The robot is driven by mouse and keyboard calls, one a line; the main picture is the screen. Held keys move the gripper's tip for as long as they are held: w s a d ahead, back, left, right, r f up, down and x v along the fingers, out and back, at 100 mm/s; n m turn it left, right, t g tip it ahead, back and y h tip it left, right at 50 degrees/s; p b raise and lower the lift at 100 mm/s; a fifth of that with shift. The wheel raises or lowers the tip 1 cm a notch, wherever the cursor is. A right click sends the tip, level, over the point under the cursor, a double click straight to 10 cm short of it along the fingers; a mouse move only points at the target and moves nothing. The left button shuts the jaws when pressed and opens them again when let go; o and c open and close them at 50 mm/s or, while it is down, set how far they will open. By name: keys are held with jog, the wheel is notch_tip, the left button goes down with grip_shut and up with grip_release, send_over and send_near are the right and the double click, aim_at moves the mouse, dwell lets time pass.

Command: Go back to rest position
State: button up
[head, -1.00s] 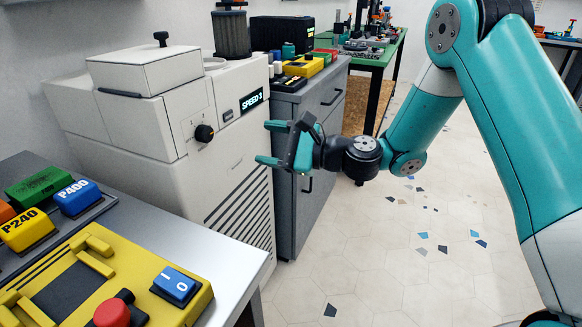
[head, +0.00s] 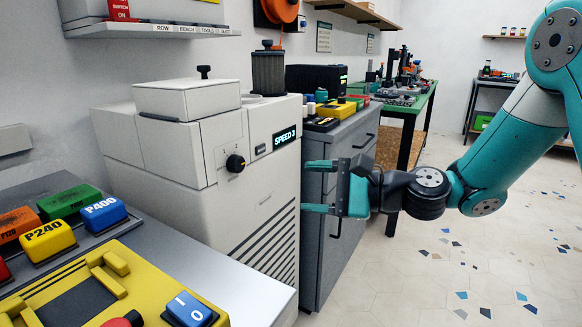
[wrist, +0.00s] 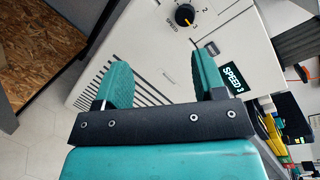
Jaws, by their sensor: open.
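My gripper (head: 320,187) is open and empty, its two teal fingers apart and pointing left. In the head view it is in front of the grey cabinet, to the right of the white machine (head: 150,165). The wrist view shows my gripper's fingers (wrist: 160,85) with nothing between them, and the white machine (wrist: 150,45) beyond. The machine has a black knob (head: 235,163) and a display (head: 284,138) reading SPEED 3. The knob also shows in the wrist view (wrist: 185,15).
A grey bench (head: 240,277) at the lower left holds a yellow fixture (head: 125,270) and coloured blocks P240 (head: 47,241) and P400 (head: 104,214). A grey cabinet (head: 345,150) stands beside the machine. A green-topped table (head: 415,105) is behind. The tiled floor (head: 430,280) at right is clear.

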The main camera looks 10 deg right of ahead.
jog(key=s+a+n+g+h, duration=0.3)
jog(key=s+a+n+g, duration=0.1)
jog(key=s+n, duration=0.45)
jog(key=s+d+f+n+g+h, duration=0.1)
jog(key=s+d+n+g+h, duration=0.1)
jog(key=s+d+n+h, duration=0.45)
jog(key=s+d+f+n+g+h, duration=0.15)
jog(key=s+n, duration=0.25)
jog(key=s, duration=0.6)
notch_tip(320, 180, up, 23)
jog(key=p, duration=2.2)
jog(key=shift+w+p, duration=0.15)
jog(key=shift+p, duration=0.15)
jog(key=shift+d, duration=0.1)
